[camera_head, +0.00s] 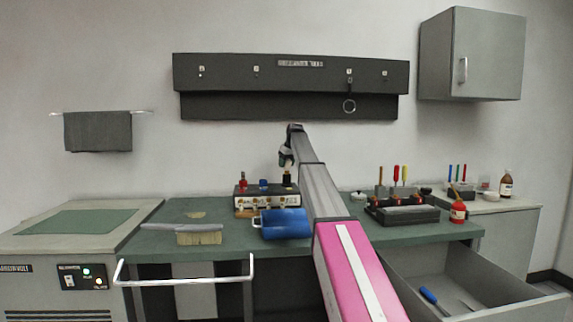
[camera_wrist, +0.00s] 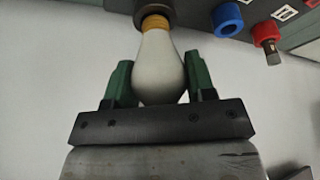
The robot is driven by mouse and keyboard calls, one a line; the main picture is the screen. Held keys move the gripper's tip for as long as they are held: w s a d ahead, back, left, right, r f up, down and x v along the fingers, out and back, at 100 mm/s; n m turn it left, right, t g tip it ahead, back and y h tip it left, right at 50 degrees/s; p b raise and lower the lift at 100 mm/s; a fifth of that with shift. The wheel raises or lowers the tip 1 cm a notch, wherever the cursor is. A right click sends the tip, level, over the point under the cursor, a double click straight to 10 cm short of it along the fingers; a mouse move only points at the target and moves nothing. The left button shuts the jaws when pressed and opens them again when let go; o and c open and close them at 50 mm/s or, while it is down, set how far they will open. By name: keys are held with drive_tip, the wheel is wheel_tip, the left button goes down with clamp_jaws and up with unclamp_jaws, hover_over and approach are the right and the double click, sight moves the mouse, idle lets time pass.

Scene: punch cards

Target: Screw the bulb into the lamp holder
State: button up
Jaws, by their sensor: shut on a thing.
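In the wrist view a white bulb (camera_wrist: 158,65) sits between the two green fingers of my gripper (camera_wrist: 160,85), which is shut on it. The bulb's brass-coloured base meets the dark round lamp holder (camera_wrist: 153,10) at the top of the view. I cannot tell how deep the base sits in it. In the head view my gripper (camera_head: 286,160) is above the panel box (camera_head: 255,203) on the bench. The holder shows there as a small dark post (camera_head: 287,180) at the box's right. The bulb is too small to make out there.
A tool rack (camera_head: 402,212) and a red bottle (camera_head: 458,212) stand at the right. An open drawer (camera_head: 500,302) juts out at the front right. Blue (camera_wrist: 227,18) and red (camera_wrist: 266,32) knobs are near the holder.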

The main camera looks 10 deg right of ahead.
drive_tip(key=shift+f, duration=0.6)
idle(0.9)
drive_tip(key=m+h, duration=0.1)
drive_tip(key=m, duration=0.1)
drive_tip(key=shift+m, duration=0.4)
drive_tip(key=m+h, duration=0.1)
drive_tip(key=m, duration=0.1)
drive_tip(key=m+h, duration=0.1)
drive_tip(key=m, duration=0.2)
drive_tip(key=shift+d+t, duration=0.1)
drive_tip(key=shift+t, duration=0.3)
drive_tip(key=m+h, duration=0.1)
drive_tip(key=m, duration=0.4)
drive_tip(key=shift+g+h, duration=0.4)
drive_tip(key=m+g+h, duration=0.1)
drive_tip(key=m, duration=0.2)
drive_tip(key=shift+d, duration=0.1)
drive_tip(key=o, duration=0.9)
